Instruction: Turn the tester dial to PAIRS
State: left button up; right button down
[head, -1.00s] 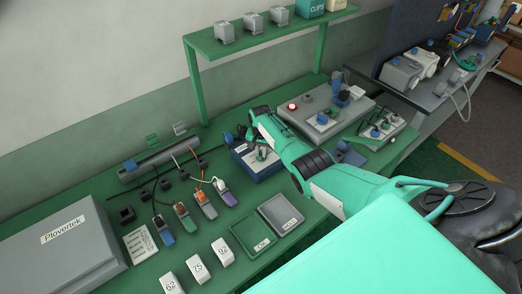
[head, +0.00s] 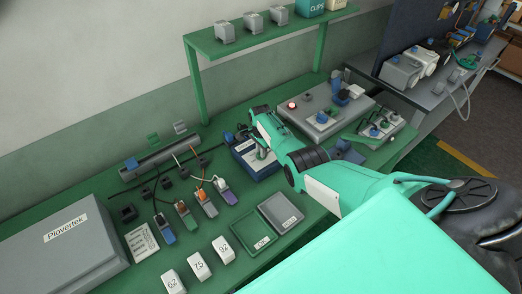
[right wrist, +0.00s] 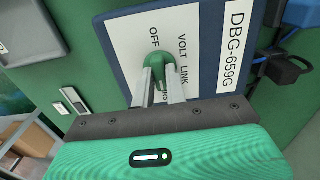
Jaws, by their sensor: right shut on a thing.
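The tester is a blue box with a white top (head: 244,149) on the green bench in the head view. In the right wrist view its white face (right wrist: 205,50) reads DBG-659G, with OFF, VOLT and LINK around a green dial (right wrist: 158,59). Another label below the dial is mostly hidden by the fingers. My right gripper (right wrist: 160,78) is shut on the dial, one finger on either side. In the head view my right gripper (head: 261,156) is at the tester's top. I cannot tell which label the dial points to. My left gripper is not in view.
A grey panel box with a red lamp (head: 318,115) stands behind my right arm. Several connectors on cables (head: 188,215), green and grey trays (head: 245,236), numbered white blocks (head: 200,265) and a large grey Plovertek case (head: 62,250) occupy the bench. A shelf (head: 265,38) overhangs the back.

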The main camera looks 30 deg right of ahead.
dwell(0.5)
jog(key=c, duration=1.4)
grip_release()
jog(key=shift+c, duration=0.2)
jog(key=shift+r, duration=0.1)
jog(key=shift+r, duration=0.6)
notch_tip(320, 180, up, 12)
jog(key=b, duration=0.1)
jog(key=shift+r, duration=0.25)
